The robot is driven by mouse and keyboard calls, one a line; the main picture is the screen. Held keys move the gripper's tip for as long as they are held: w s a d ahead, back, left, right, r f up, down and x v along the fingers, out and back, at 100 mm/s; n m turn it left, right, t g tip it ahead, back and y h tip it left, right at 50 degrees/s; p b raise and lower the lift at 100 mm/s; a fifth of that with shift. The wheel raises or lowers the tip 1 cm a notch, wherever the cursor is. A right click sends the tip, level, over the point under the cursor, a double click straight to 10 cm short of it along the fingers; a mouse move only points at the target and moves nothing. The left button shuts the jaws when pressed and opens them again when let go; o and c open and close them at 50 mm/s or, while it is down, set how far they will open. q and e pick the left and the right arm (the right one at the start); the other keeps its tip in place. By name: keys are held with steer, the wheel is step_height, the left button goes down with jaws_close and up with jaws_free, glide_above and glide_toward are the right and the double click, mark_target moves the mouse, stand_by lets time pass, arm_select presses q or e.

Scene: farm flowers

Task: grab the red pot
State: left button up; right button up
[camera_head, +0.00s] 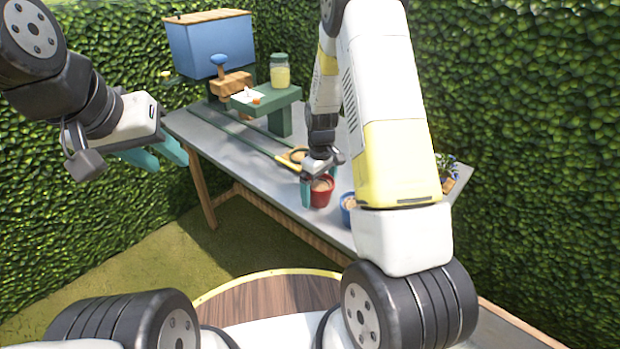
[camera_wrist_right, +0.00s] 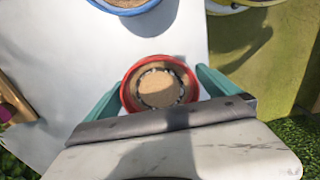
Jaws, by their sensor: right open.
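The red pot (camera_head: 322,192) stands near the front edge of the grey table, and it holds brown soil. In the right wrist view the red pot (camera_wrist_right: 160,84) is upright between the two teal fingers of my right gripper (camera_wrist_right: 160,95). My right gripper (camera_head: 318,185) is open around the pot, with one finger on each side; whether they touch it I cannot tell. My left gripper (camera_head: 158,155) is open and empty in the air, left of the table and away from the pot.
A blue pot (camera_head: 348,208) stands close to the right of the red pot, partly behind my right arm. A green stand (camera_head: 280,100) with a jar (camera_head: 280,72) and a blue box (camera_head: 208,45) are at the table's far end. Hedges surround the table.

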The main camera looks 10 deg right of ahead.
steer(key=shift+f, duration=0.3)
steer(key=c, duration=1.7)
steer(key=shift+r, duration=0.1)
